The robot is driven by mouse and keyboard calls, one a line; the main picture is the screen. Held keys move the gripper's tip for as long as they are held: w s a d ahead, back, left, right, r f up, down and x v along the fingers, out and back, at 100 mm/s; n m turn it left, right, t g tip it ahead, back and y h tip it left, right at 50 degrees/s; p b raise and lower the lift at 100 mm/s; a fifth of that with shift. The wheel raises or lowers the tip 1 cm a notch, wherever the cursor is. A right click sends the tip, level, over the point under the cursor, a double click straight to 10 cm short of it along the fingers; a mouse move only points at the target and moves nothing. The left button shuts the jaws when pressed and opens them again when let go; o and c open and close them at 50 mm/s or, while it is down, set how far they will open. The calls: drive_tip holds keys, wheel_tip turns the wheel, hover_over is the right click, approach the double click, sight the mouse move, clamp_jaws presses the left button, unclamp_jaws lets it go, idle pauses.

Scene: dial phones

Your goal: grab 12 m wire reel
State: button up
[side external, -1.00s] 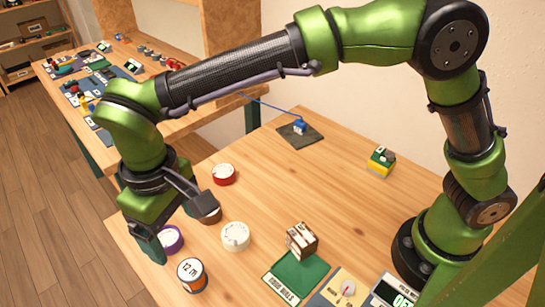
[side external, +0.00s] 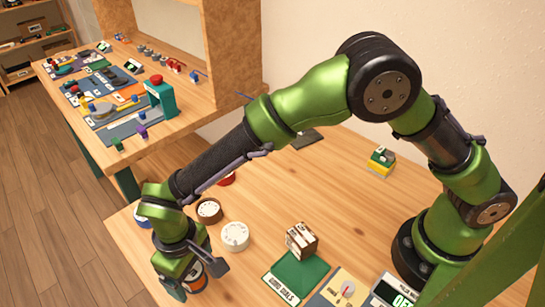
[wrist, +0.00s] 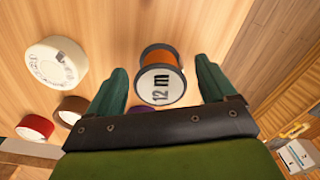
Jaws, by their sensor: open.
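The 12 m wire reel (wrist: 161,77) has dark flanges, orange wire and a white label reading "12 m". In the wrist view it lies ahead of my gripper (wrist: 160,92), between the lines of the two green fingers. The fingers are open, one on each side of the reel, with gaps visible; I cannot tell how deep the reel sits between them. In the side external view, the reel (side external: 197,283) is partly hidden behind my gripper (side external: 190,280) near the table's front left.
A white dial (side external: 235,236) and a brown dial (side external: 208,210) stand close by; a red one (wrist: 36,127) is farther off. A purple one (wrist: 144,109) shows beside the reel. A green mat (side external: 297,276) with a small box (side external: 301,240) lies to the right.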

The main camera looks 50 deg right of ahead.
drive_tip(key=shift+f, duration=0.55)
drive_tip(key=c, duration=1.2)
drive_tip(key=shift+o, duration=0.2)
drive_tip(key=shift+r, duration=0.15)
